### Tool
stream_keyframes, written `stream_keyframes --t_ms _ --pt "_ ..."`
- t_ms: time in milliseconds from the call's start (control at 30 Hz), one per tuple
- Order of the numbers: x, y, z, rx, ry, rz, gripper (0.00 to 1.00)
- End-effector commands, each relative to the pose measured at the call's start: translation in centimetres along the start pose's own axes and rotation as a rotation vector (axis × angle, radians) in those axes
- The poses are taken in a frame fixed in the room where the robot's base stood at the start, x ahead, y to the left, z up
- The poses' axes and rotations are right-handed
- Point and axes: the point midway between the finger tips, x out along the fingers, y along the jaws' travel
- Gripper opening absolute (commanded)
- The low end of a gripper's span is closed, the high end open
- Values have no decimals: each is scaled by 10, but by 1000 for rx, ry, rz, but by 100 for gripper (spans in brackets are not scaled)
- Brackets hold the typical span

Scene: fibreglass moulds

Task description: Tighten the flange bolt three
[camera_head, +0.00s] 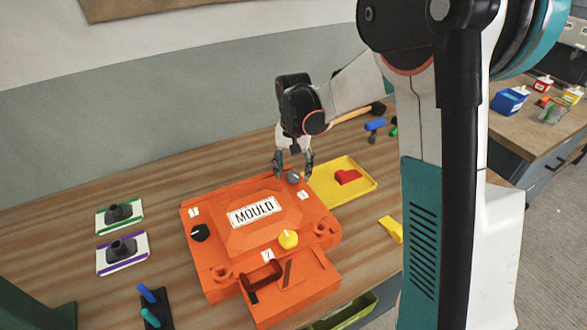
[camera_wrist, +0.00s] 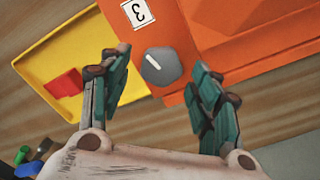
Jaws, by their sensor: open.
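The orange mould (camera_head: 225,215) with a "MOULD" plate sits on the wooden bench. Bolt three is a grey round knob (camera_wrist: 160,67) with a white line on top, beside the "3" label (camera_wrist: 137,12); the knob (camera_head: 293,177) also shows at the mould's back right corner in the head view. My gripper (camera_head: 293,163) points down over this corner. In the wrist view its open fingers (camera_wrist: 163,80) are on either side of the grey knob, with a gap on each side.
A yellow tray (camera_head: 365,187) with a red piece (camera_head: 347,177) lies right of the mould. A hammer (camera_head: 355,114) and small coloured items lie behind it. Two pads with dark pieces (camera_head: 122,250) stand left.

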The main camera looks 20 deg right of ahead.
Motion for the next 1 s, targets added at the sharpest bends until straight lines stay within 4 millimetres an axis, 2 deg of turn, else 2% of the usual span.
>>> stream_keyframes --t_ms 33,200,233,667,1000 --pt "0 0 0 0 0 0 55" --pt "0 0 0 0 0 0 16" --pt "0 0 0 0 0 0 13" --pt "0 0 0 58 0 0 13" --pt "-1 2 0 307 0 0 13"
